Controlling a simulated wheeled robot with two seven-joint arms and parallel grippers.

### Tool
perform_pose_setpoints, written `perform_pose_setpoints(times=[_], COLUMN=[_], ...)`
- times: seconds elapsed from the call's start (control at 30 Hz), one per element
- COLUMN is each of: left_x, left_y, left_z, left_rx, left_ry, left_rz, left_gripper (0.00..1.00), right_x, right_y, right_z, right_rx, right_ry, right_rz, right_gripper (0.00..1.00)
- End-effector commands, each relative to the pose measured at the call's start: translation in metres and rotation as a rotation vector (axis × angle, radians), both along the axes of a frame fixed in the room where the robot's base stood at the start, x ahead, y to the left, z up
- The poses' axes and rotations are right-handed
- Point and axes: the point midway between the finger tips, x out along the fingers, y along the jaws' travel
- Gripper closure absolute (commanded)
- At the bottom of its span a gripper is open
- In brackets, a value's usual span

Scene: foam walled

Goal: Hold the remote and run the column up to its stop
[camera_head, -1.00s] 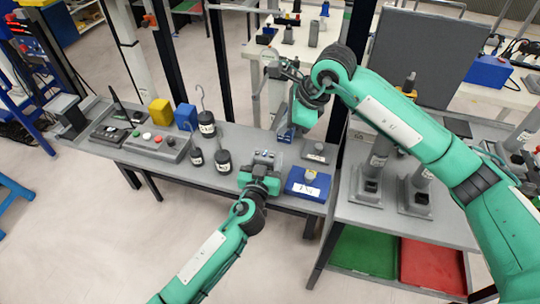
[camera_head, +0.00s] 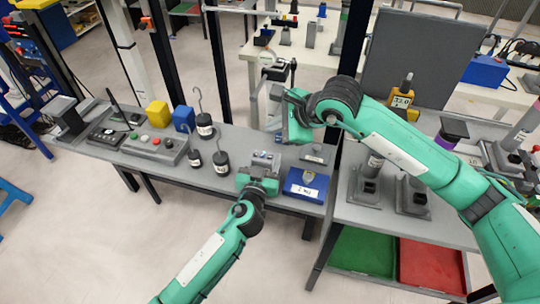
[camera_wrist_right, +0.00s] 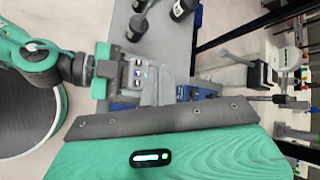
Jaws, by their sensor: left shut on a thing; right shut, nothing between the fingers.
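The remote (camera_head: 265,159) is a small grey box with a few buttons on top, just above the bench's front edge. My left gripper (camera_head: 261,172) is shut on its near end. In the right wrist view the remote (camera_wrist_right: 138,72) shows its button face, with the left gripper (camera_wrist_right: 106,66) on its left end. My right gripper (camera_head: 277,120) is shut and empty, above and behind the remote; its grey fingers (camera_wrist_right: 160,86) show just right of the remote in the wrist view. I cannot tell for sure which upright is the column.
A blue box with a white label (camera_head: 305,186) stands right of the remote. Hooked black weights (camera_head: 221,162) and a button panel (camera_head: 155,146) stand to the left. A grey shelf with a green tray (camera_head: 363,252) and a red tray (camera_head: 432,264) is at right.

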Motion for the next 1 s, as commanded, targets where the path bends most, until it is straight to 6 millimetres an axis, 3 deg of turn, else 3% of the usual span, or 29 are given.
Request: perform_pose_setpoints(times=[0.3, 0.5, 1.0], left_x=[0.000, 0.000, 0.000], left_y=[0.000, 0.000, 0.000], left_z=[0.000, 0.000, 0.000], left_rx=[0.000, 0.000, 0.000], left_ry=[0.000, 0.000, 0.000], left_rz=[0.000, 0.000, 0.000], left_gripper=[0.72, 0.72, 0.72], right_x=[-0.001, 0.000, 0.000], right_y=[-0.001, -0.001, 0.000], right_z=[-0.047, -0.066, -0.072], right_rx=[-0.001, -0.002, -0.001], right_ry=[0.006, 0.004, 0.001], right_rz=[-0.002, -0.001, 0.000], right_gripper=[1.00, 1.00, 1.00])
